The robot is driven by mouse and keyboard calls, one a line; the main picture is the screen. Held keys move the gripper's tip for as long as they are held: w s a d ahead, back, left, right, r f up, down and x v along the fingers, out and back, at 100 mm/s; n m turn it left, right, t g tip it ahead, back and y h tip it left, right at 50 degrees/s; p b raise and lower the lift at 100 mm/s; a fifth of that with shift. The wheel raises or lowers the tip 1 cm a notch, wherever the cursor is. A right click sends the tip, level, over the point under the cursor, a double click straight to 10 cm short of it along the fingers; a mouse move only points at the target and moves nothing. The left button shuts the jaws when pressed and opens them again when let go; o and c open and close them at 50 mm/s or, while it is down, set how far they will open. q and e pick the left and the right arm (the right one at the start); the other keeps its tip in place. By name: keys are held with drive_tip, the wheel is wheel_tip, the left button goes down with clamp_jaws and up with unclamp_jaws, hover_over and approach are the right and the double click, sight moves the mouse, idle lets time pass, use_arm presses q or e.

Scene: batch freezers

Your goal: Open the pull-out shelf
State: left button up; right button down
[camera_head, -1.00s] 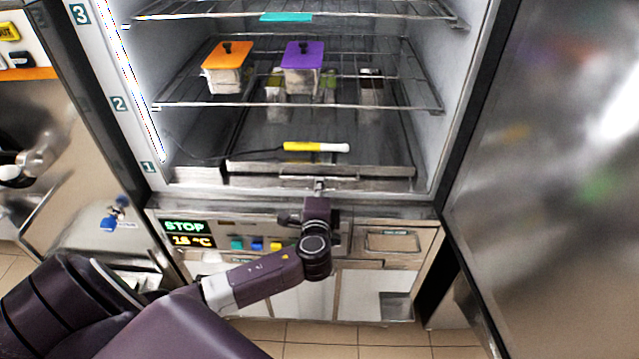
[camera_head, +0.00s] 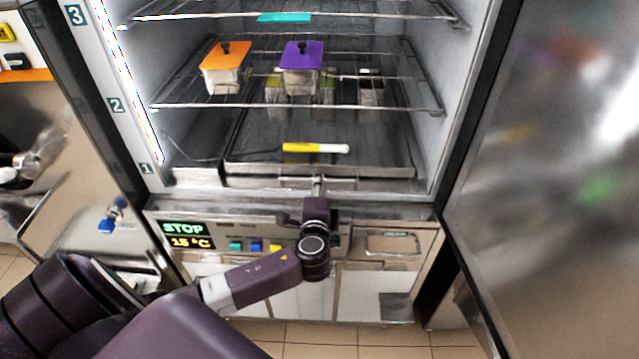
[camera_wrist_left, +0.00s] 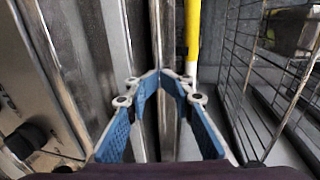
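The pull-out shelf (camera_head: 240,168) is the low metal tray at the bottom of the open freezer, under the wire racks. A yellow and white tool (camera_head: 316,148) lies on it near the front. My left gripper (camera_head: 318,184) is at the middle of the shelf's front edge. In the left wrist view the blue fingers (camera_wrist_left: 159,76) come together at their tips over the metal front rail (camera_wrist_left: 160,25), and appear closed on its thin lip. The exact contact is hidden by the fingertips. My right gripper is not in view.
Wire racks (camera_head: 200,106) above hold an orange-lidded box (camera_head: 225,60) and a purple-lidded box (camera_head: 301,58). The freezer door (camera_head: 560,180) stands open at the right. A control panel (camera_head: 186,235) lies below the opening, behind my left arm.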

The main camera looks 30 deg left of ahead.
use_arm(q)
drive_tip(key=shift+p+v, duration=0.7)
drive_tip(key=shift+v, duration=1.25)
drive_tip(key=p+v, duration=0.1)
drive_tip(key=v, duration=0.3)
drive_tip(key=shift+s+d, duration=0.2)
drive_tip(key=shift+s, duration=0.1)
drive_tip(key=v, duration=1.2)
drive_tip(key=shift+a+f, duration=0.15)
